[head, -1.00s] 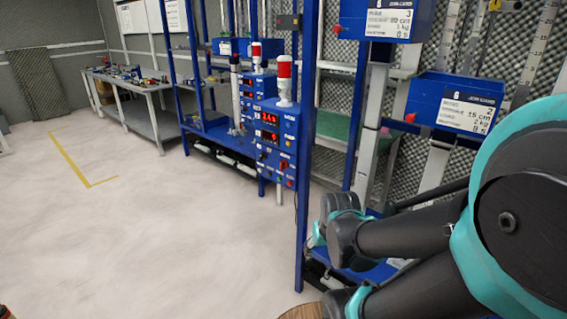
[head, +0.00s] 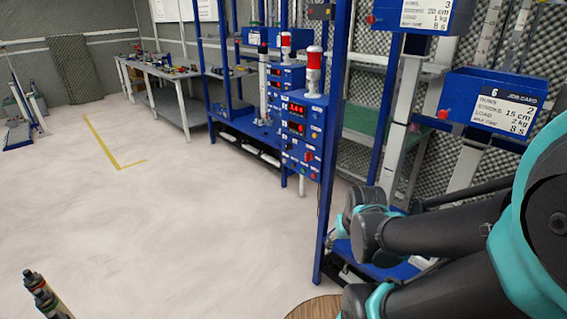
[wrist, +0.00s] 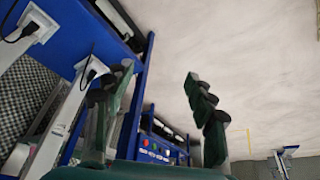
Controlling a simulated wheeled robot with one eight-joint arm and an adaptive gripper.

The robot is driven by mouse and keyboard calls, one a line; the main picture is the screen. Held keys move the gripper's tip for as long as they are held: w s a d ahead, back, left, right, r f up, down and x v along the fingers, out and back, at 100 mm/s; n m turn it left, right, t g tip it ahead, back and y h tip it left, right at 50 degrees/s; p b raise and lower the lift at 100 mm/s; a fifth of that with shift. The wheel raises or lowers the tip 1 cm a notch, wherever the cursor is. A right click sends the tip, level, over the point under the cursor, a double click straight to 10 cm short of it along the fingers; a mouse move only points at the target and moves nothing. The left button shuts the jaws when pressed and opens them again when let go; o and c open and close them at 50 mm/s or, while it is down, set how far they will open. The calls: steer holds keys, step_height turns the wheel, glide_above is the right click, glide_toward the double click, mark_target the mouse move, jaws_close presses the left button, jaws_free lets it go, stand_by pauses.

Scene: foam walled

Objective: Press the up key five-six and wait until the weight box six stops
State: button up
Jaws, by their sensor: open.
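Weight box six (head: 492,104) is a blue box with a white job card marked 6 and a red knob on its left side. It hangs at the right of the head view, above my arm. A blue control cabinet (head: 301,132) with red lit displays, small knobs and a red-and-white lamp on top stands near the middle. Which key is the up key five-six cannot be read. In the wrist view a blue panel with small coloured buttons (wrist: 155,150) shows low, beyond my fingers. My gripper (wrist: 158,73) is open and empty, its dark green fingers apart.
A second blue box (head: 425,14) hangs higher at the top. A blue frame post (head: 334,150) stands left of my arm. Long workbenches (head: 165,95) stand at the back. The pale floor (head: 180,220) is largely clear.

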jaws_close()
stand_by(1.4)
